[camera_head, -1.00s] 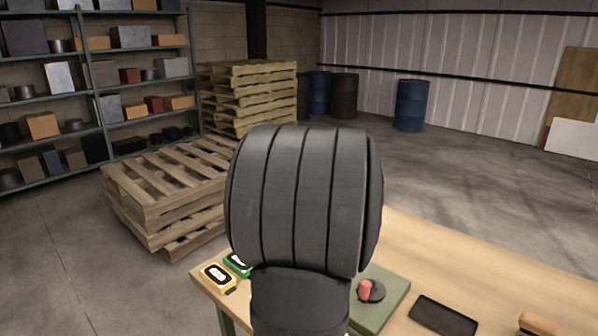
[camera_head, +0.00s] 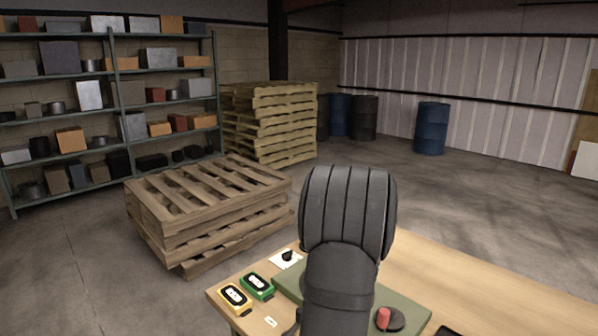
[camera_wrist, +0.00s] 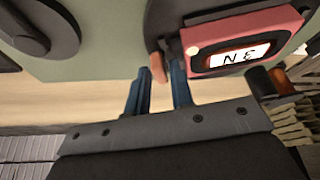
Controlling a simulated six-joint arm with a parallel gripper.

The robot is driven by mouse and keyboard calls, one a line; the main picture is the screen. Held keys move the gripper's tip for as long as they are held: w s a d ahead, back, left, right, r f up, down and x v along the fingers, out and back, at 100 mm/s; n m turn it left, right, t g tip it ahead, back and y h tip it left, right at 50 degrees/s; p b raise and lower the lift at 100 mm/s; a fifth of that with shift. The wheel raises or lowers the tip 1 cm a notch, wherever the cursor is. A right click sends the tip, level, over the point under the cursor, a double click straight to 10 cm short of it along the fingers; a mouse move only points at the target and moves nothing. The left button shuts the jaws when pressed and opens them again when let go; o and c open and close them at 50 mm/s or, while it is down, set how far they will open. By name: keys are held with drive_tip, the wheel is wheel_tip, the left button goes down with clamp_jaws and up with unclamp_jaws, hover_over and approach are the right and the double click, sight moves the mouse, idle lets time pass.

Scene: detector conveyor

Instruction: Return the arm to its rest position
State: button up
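My gripper (camera_wrist: 156,90) shows in the wrist view as two blue fingers with a gap between them; it is open. A small pinkish-tan piece (camera_wrist: 158,69) shows at the fingertips; I cannot tell whether they touch it. A red device (camera_wrist: 240,42) with a white display is just beyond, at the upper right. In the head view my dark arm rises in front of the table, and the gripper is hidden there.
The wooden table (camera_head: 480,278) bears a green mat (camera_head: 412,312), a black disc with a red cylinder (camera_head: 384,318), a yellow device (camera_head: 235,297), a green device (camera_head: 258,286) and a white card (camera_head: 283,261). A pallet stack (camera_head: 205,215) stands behind.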

idle(0.4)
drive_tip(key=v, duration=1.8)
drive_tip(key=x, duration=1.8)
drive_tip(key=shift+f, duration=0.2)
drive_tip(key=shift+r+n, duration=0.15)
drive_tip(key=shift+n, duration=0.25)
drive_tip(key=shift+d+n+y, duration=0.2)
drive_tip(key=shift+n+y, duration=0.5)
drive_tip(key=shift+n, duration=0.6)
drive_tip(key=shift+n, duration=0.4)
drive_tip(key=shift+o, duration=0.3)
